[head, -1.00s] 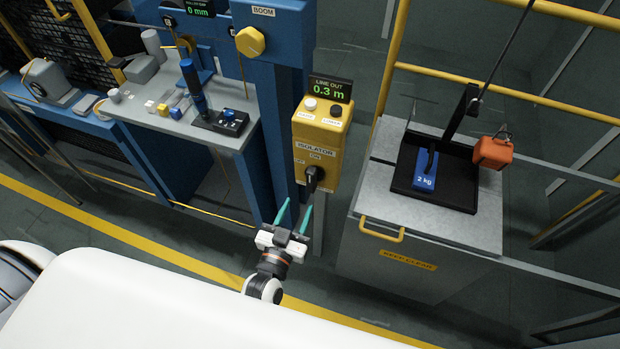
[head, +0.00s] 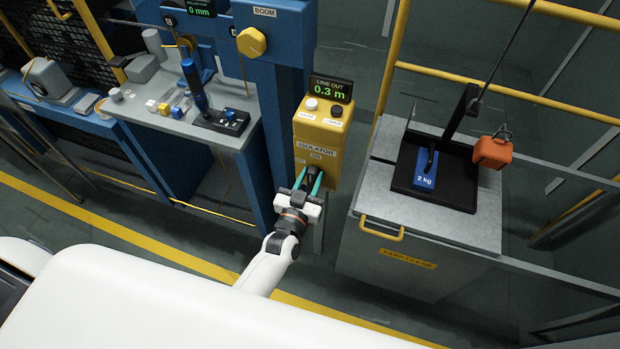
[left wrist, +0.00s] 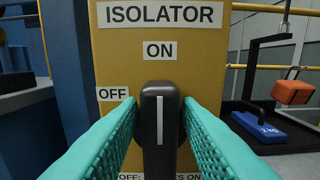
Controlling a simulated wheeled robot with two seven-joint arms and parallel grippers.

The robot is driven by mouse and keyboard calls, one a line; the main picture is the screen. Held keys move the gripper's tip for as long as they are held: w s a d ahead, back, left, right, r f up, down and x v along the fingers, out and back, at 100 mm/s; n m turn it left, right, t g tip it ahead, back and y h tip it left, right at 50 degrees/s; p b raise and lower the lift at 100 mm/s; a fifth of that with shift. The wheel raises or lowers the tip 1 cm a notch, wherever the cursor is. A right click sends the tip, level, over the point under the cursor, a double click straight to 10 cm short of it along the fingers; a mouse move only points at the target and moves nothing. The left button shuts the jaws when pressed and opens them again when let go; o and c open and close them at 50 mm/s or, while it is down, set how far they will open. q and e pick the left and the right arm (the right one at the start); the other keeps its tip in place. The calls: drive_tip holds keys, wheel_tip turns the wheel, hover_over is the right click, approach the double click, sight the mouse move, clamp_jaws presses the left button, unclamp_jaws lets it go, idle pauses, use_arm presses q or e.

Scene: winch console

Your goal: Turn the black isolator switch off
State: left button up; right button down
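The black isolator switch (left wrist: 160,128) is a rotary handle with a white line on the yellow console box (head: 320,128). In the left wrist view its handle stands upright, the line pointing up to the ON label (left wrist: 159,50). The OFF label (left wrist: 113,94) is to its left. My left gripper (head: 309,181) is at the switch, its teal fingers on either side of the handle. Narrow strips of yellow panel show between fingers and handle, so it looks open around it. The lower part of the handle's surroundings is partly hidden by the fingers. My right gripper is not in view.
Above the switch are a white button (head: 311,104), a dark button (head: 336,111) and a LINE OUT display (head: 331,88). A blue post (head: 279,120) stands close on the left. A grey bench (head: 440,222) with a 2 kg blue weight (head: 425,172) is at right.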

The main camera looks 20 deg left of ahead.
use_arm(q)
clamp_jaws()
drive_tip(key=shift+n, duration=0.3)
drive_tip(key=n, duration=0.3)
drive_tip(key=shift+a+f, duration=0.1)
drive_tip(key=shift+a, duration=0.3)
drive_tip(key=n+b, duration=0.1)
drive_tip(key=n, duration=0.3)
drive_tip(key=a+f+n+b, duration=0.1)
drive_tip(key=n+b, duration=0.1)
drive_tip(key=n, duration=0.3)
drive_tip(key=f+n+b, duration=0.1)
drive_tip(key=n+b, duration=0.1)
drive_tip(key=n, duration=0.3)
drive_tip(key=shift+a+f, duration=0.1)
drive_tip(key=shift+a, duration=0.1)
drive_tip(key=shift+n, duration=0.3)
